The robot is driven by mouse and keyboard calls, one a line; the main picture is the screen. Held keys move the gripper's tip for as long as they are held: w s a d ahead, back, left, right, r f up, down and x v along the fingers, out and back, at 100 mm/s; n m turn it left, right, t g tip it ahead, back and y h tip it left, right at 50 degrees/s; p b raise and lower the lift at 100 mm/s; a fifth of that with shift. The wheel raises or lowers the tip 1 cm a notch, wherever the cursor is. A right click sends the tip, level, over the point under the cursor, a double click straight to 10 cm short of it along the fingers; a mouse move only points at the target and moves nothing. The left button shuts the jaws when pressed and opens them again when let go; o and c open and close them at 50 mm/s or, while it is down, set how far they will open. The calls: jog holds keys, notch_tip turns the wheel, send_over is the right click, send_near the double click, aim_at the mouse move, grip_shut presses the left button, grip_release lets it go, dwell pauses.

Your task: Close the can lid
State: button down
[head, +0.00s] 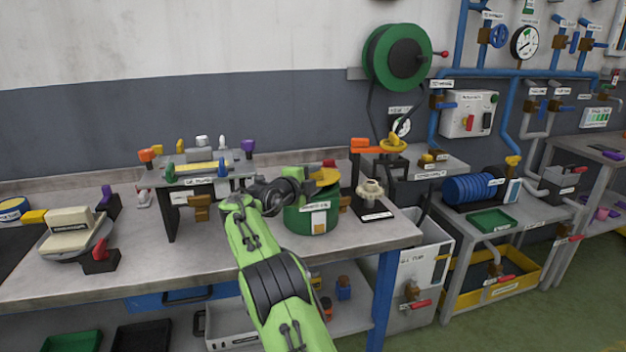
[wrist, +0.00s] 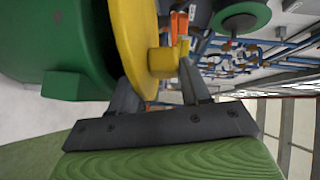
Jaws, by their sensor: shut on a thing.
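The green can (head: 312,217) with a white label stands on the workbench. Its yellow lid (head: 326,177) shows at the can's top, partly hidden behind my gripper (head: 302,186). In the wrist view the can (wrist: 60,45) fills the left side, and the lid (wrist: 136,38) is seen nearly edge-on with a short yellow knob (wrist: 163,62) on its outer face. A dark gap shows between the can's rim and the lid. My gripper (wrist: 158,88) is shut on the lid's edge, one finger on each side. The exact lid angle is hard to tell.
A small stand with a pale valve (head: 371,192) is close right of the can. A raised rack (head: 198,172) with coloured handles stands left. A scale-like device (head: 74,232) is further left.

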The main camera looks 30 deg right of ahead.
jog(key=c, duration=0.8)
grip_release()
jog(key=shift+w+f, duration=0.15)
jog(key=shift+f, duration=0.25)
jog(key=shift+o, duration=0.2)
jog(key=b+v, duration=0.1)
jog(key=v, duration=1.4)
jog(key=shift+s+a+r, duration=0.25)
